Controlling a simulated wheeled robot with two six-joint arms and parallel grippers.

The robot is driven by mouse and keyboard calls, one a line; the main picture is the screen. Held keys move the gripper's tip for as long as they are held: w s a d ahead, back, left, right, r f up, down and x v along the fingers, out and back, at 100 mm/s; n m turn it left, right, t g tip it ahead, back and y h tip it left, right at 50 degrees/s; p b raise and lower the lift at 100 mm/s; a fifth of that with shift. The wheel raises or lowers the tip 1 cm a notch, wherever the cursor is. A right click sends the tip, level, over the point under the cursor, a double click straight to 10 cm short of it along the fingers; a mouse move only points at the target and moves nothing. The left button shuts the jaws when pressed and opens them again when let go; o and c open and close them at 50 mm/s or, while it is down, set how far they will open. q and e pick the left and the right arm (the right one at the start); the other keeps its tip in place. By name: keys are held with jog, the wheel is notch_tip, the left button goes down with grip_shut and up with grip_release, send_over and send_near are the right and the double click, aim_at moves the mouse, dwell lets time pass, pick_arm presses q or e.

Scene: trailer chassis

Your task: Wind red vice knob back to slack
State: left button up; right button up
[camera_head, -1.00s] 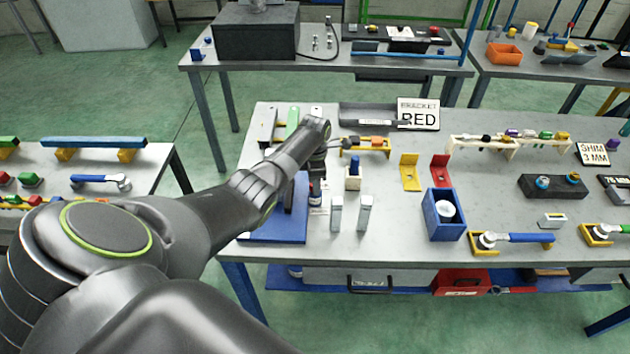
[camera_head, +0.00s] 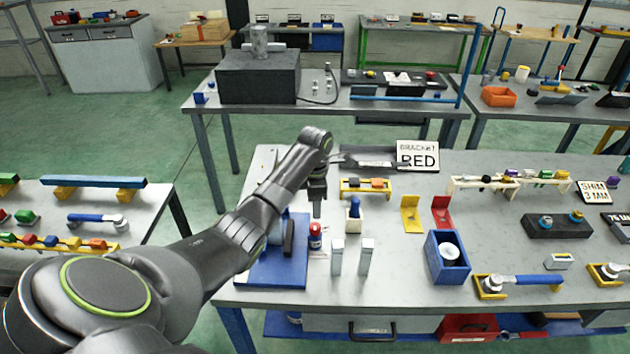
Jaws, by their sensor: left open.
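A blue vice base (camera_head: 270,274) lies at the left end of the near bench, with a blue part (camera_head: 276,236) and a dark upright block (camera_head: 289,237) on it. My left forearm hides part of the vice. A small red-topped item (camera_head: 315,229) with a blue lower part stands at the base's right edge; I cannot tell whether it is the vice knob or a separate bottle. My left gripper (camera_head: 317,210) is open and empty, pointing down over the red-topped item. Contact between them cannot be made out. My right gripper is not in view.
Two pale upright blocks (camera_head: 337,257) stand right of the vice base. A blue-handled piece in a cream holder (camera_head: 355,216), a yellow rack (camera_head: 368,186), a blue box (camera_head: 446,262) and a BRACKET RED sign (camera_head: 417,155) are farther right. Bare bench lies between them.

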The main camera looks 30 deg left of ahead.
pick_arm(q)
notch_tip(320, 180, up, 8)
jog(key=shift+r, duration=0.15)
dwell(0.6)
